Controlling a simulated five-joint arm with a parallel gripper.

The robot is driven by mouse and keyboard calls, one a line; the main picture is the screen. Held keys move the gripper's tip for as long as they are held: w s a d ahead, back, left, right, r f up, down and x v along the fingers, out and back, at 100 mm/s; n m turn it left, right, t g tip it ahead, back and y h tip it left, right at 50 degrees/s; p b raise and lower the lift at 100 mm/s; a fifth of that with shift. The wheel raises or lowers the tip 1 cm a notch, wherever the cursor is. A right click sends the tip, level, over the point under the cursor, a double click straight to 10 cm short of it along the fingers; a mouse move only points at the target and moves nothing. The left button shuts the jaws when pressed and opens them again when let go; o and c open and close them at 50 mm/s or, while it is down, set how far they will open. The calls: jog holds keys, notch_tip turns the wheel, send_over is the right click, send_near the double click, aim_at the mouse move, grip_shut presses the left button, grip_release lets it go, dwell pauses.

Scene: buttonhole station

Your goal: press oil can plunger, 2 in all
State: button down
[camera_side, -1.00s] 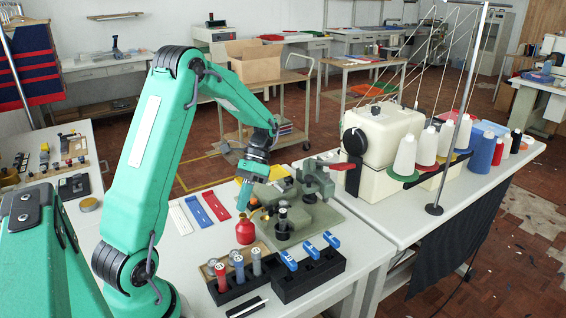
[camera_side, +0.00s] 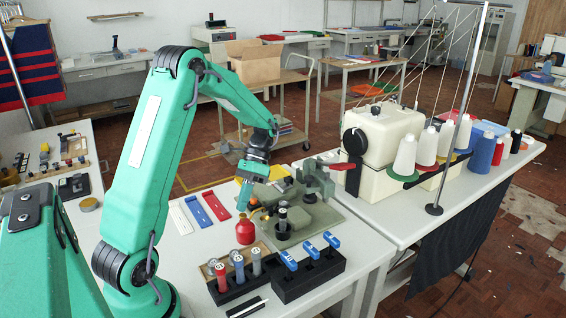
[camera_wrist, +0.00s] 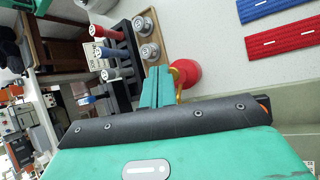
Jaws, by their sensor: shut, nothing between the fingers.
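The red oil can (camera_side: 245,232) stands upright on the white table, left of the green-grey machine plate. My gripper (camera_side: 242,207) is shut and empty, pointing down with its fingertips right at the top of the can. In the wrist view the oil can (camera_wrist: 188,75) shows as a red round body beside my green fingers (camera_wrist: 157,86), with a yellow curved part between them. The plunger itself is hidden by my fingers. I cannot tell whether the fingertips touch it or whether it is pressed down.
Another black block (camera_side: 308,275) holds blue-topped pieces. White, blue and red strips (camera_side: 215,206) lie behind left. The clamp machine (camera_side: 297,208) stands close on the right.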

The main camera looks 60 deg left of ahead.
jog(key=shift+d+f, duration=0.1)
jog(key=shift+f, duration=1)
dwell(1.3)
jog(key=shift+r, duration=0.15)
jog(key=shift+w+r, duration=0.1)
jog(key=shift+r, duration=0.9)
jog(key=shift+r, duration=0.1)
jog(key=shift+r, duration=2.4)
dwell(1.1)
notch_tip(320, 180, up, 4)
jog(key=shift+f, duration=0.1)
jog(key=shift+f, duration=0.1)
dwell(0.4)
